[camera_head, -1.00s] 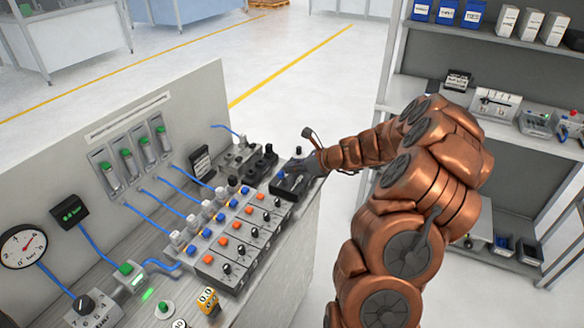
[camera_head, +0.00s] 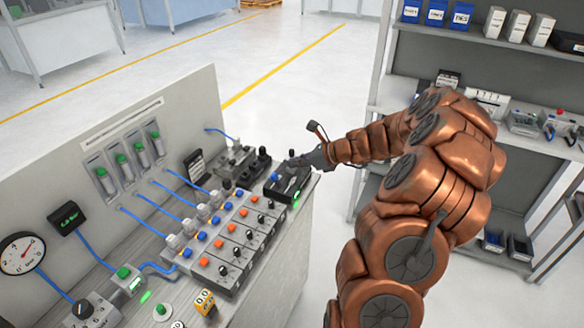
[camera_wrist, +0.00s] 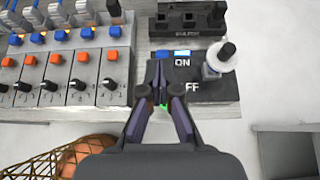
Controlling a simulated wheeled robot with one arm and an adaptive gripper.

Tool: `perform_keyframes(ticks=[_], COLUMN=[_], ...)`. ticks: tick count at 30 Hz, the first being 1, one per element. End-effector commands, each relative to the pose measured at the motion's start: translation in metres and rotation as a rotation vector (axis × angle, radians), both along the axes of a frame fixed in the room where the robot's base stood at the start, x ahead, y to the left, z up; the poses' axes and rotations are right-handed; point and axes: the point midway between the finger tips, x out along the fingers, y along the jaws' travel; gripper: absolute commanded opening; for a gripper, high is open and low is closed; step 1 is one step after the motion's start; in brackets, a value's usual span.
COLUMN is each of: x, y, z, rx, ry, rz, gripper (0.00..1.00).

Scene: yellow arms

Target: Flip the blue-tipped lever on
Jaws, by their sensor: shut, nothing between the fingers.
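The dark switch box (camera_head: 290,185) sits at the right end of the panel bench. In the wrist view its top (camera_wrist: 208,88) carries the labels ON and OFF. The lever's blue tip (camera_wrist: 181,53) lies at the ON side, just beyond the fingertips; a small blue spot also shows in the head view (camera_head: 275,177). A green light (camera_head: 296,195) glows at the box's front, partly hidden by a finger in the wrist view. My gripper (camera_wrist: 158,68) is shut and empty, low over the box's left part. Its fingers hide the lever's lower part; I cannot tell whether they touch it.
A row of modules with orange buttons (camera_wrist: 46,59) and black knobs lies left of the box. A white-collared black knob (camera_wrist: 221,58) stands on the right. Black connectors (camera_wrist: 190,20) stand behind. A shelf rack (camera_head: 395,85) is farther right; the floor between is clear.

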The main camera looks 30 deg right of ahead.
Motion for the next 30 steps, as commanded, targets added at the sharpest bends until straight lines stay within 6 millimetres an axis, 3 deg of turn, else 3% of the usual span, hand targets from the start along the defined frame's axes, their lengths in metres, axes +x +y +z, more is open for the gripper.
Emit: perform_keyframes(ticks=[6,15,30], x=[-0.01,-0.018,-0.019], y=[-0.01,-0.012,-0.012], z=[0.033,0.067,0.072], rx=[-0.006,-0.001,0.0], ry=[-0.005,-0.002,-0.001], rz=[-0.006,-0.003,-0.002], gripper=[0.0,0.0,0.0])
